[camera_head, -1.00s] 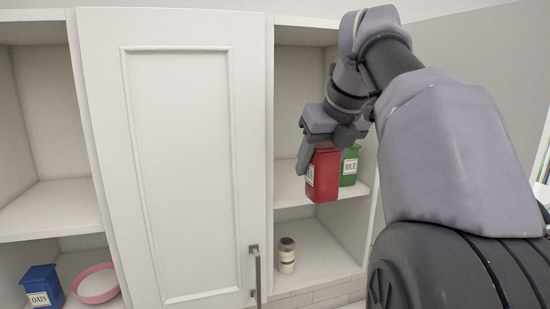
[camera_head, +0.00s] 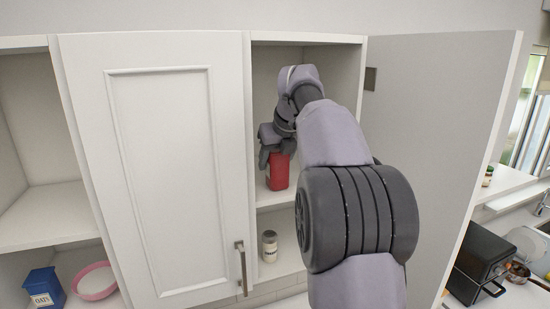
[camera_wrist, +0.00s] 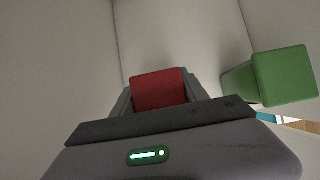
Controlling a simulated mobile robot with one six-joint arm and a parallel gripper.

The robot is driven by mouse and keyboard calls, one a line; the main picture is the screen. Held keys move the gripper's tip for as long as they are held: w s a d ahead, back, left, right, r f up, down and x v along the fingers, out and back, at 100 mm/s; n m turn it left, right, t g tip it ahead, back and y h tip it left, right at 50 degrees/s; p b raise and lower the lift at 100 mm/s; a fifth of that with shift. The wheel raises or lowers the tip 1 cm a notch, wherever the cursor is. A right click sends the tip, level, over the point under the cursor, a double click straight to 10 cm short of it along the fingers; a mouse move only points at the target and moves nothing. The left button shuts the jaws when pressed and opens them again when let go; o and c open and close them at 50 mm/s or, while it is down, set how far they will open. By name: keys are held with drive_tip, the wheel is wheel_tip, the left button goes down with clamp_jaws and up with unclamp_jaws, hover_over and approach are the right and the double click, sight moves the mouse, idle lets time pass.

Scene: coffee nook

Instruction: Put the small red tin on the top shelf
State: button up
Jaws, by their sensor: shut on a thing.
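The small red tin (camera_head: 277,171) is in the right-hand cabinet, at the level of its upper shelf (camera_head: 268,196). My gripper (camera_head: 276,153) is shut on the red tin from above. In the wrist view the red tin (camera_wrist: 158,89) sits between the two fingers. I cannot tell whether its base touches the shelf. The green tin (camera_wrist: 284,76) stands to the right of the red tin in the wrist view; my arm hides it in the head view.
A closed white door (camera_head: 165,175) is left of the open bay, and an open door (camera_head: 440,140) stands at the right. A small jar (camera_head: 269,246) is on the shelf below. A blue oats tin (camera_head: 43,287) and a pink bowl (camera_head: 96,282) stand lower left.

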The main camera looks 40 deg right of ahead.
drive_tip(key=shift+w+d, duration=0.1)
drive_tip(key=shift+w, duration=0.15)
drive_tip(key=o, duration=1.3)
drive_tip(key=shift+s, duration=0.1)
drive_tip(key=shift+o, duration=1.2)
drive_tip(key=shift+s, duration=0.15)
drive_tip(key=v, duration=1.2)
